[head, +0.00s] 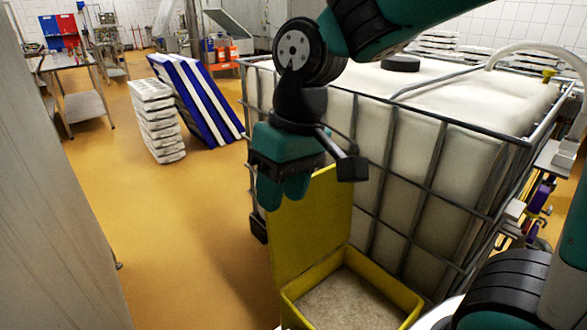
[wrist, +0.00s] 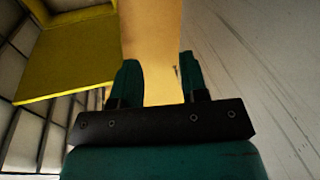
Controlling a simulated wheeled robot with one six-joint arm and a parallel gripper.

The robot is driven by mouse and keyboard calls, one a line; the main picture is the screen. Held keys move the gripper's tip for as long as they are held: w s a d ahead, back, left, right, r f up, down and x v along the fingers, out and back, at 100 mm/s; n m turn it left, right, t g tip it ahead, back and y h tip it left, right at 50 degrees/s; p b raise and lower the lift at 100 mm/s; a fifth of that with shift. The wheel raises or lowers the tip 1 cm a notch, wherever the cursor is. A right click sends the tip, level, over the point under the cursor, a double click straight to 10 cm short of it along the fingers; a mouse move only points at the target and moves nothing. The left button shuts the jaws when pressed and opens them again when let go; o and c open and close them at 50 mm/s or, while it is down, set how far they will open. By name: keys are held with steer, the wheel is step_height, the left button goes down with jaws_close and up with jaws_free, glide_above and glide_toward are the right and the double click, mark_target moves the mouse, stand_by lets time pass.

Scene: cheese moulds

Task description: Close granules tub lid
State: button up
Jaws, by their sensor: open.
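The yellow granules tub (head: 292,288) stands on the floor at the lower middle of the head view, filled with pale granules (head: 350,300). Its yellow lid (head: 318,225) is open and stands upright along the tub's left and back side. The lid also shows at the upper left of the wrist view (wrist: 65,68). My gripper (head: 285,195) points down in front of the lid's upper left part in the head view; I cannot tell whether it touches. In the wrist view my gripper (wrist: 158,80) is open, with only floor between its fingers.
A large white caged tank (head: 400,150) stands right behind the tub. A grey wall or panel (head: 50,200) rises at the left. Stacked white moulds (head: 155,120) and blue-white panels (head: 195,100) stand farther back. The orange floor (head: 180,230) between is clear.

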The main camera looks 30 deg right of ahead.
steer(key=w+d+r+m+g+h+p, duration=0.15)
steer(key=w+d+m+p, duration=0.4)
steer(key=w, duration=0.75)
steer(key=w+d+r+m+g+h+p, duration=0.1)
steer(key=w+d+m+h+p, duration=0.1)
steer(key=w+d+m, duration=0.8)
steer(key=w+f+m+p, duration=0.2)
steer(key=w+f+m, duration=0.25)
steer(key=w, duration=0.25)
steer(key=shift+n+g+y, duration=0.25)
steer(key=shift+n+g, duration=0.05)
steer(key=shift+g, duration=0.05)
steer(key=p+x, duration=0.3)
steer(key=x, duration=1.4)
steer(key=shift+s+d, duration=0.1)
steer(key=shift+d, duration=0.05)
jaws_close()
